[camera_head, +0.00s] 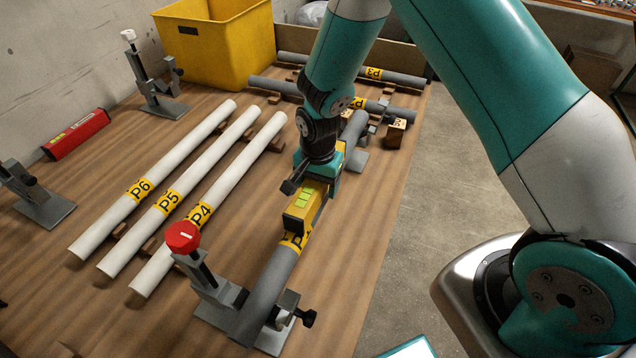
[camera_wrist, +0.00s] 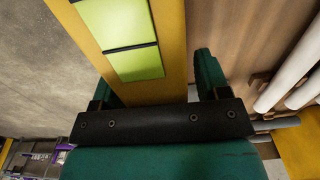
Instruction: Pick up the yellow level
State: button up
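The yellow level (camera_head: 299,208) has green windows and lies along the top of the grey pipe (camera_head: 268,285) in the head view. The pipe sits in a clamp stand at its near end. My gripper (camera_head: 322,172) is down over the far part of the level. In the wrist view the level (camera_wrist: 172,40) runs between the two teal fingers of my gripper (camera_wrist: 158,85). A narrow gap shows beside the right finger, so the fingers look open around it. The fingertips' contact with the level is partly hidden.
White pipes P6, P5 and P4 (camera_head: 208,190) lie to the left. A red-knobbed clamp stand (camera_head: 205,270) is close to the level's near end. A yellow bin (camera_head: 215,45) and more grey pipes (camera_head: 280,88) are at the back. A red tool (camera_head: 76,135) lies far left.

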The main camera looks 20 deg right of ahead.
jog(key=c, duration=1)
jog(key=shift+r, duration=0.1)
